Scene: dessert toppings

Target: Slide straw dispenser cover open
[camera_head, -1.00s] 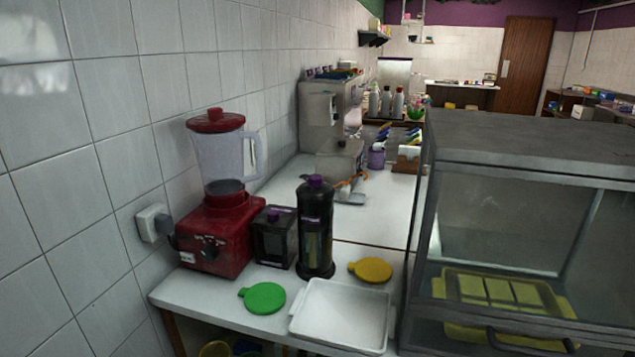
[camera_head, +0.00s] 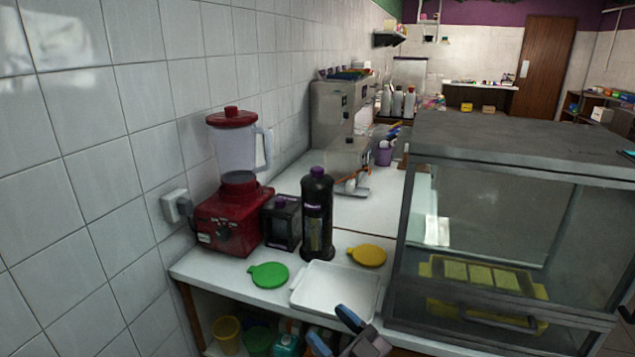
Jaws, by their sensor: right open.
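A tall black cylinder with a purple cap and a clear window in its front, which looks like the straw dispenser (camera_head: 317,222), stands upright on the white counter. Its front faces me, and I cannot tell how its cover sits. My right gripper (camera_head: 333,331) is at the bottom of the view, below and in front of the counter's white tray. Its two blue-tipped fingers are apart with nothing between them. It is well short of the dispenser and touches nothing I can see. My left gripper is out of view.
A small black box with a purple knob (camera_head: 281,224) and a red blender (camera_head: 230,215) stand left of the dispenser. A green lid (camera_head: 269,275), a yellow lid (camera_head: 367,255) and a white tray (camera_head: 337,289) lie in front. A glass case (camera_head: 510,230) stands right.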

